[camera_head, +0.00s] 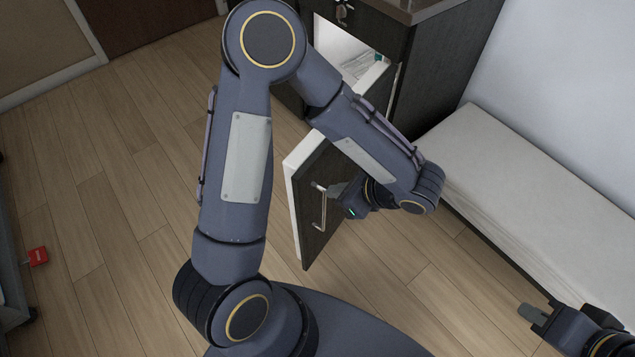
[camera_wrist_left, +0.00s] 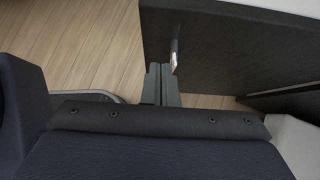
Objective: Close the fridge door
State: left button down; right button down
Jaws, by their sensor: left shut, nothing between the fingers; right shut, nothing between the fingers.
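The fridge door (camera_head: 304,226) stands open, swung out from the dark cabinet. It has a dark wood outer face and a white inner edge, and a metal handle (camera_head: 323,212) runs along its outer face. My left gripper (camera_head: 334,190) is shut and empty beside the outer face, close to the handle. In the left wrist view the shut fingertips (camera_wrist_left: 160,72) are just below the handle (camera_wrist_left: 174,50) and the dark door panel (camera_wrist_left: 225,45); contact cannot be told. My right gripper (camera_head: 531,312) is shut and empty at the lower right, away from the door. My left arm hides part of the door and its hinge side.
The dark cabinet (camera_head: 440,60) holds the white fridge interior (camera_head: 337,44). A pale bench (camera_head: 525,165) runs along the right wall. A red object (camera_head: 38,256) is at the far left.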

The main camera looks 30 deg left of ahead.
aim_at(306, 183)
pick_arm(q)
jog(key=a, duration=0.2)
jog(key=a+f, duration=0.1)
jog(key=a, duration=0.1)
jog(key=shift+w+f, duration=0.1)
jog(key=shift+w, duration=0.1)
jog(key=shift+a, duration=0.6)
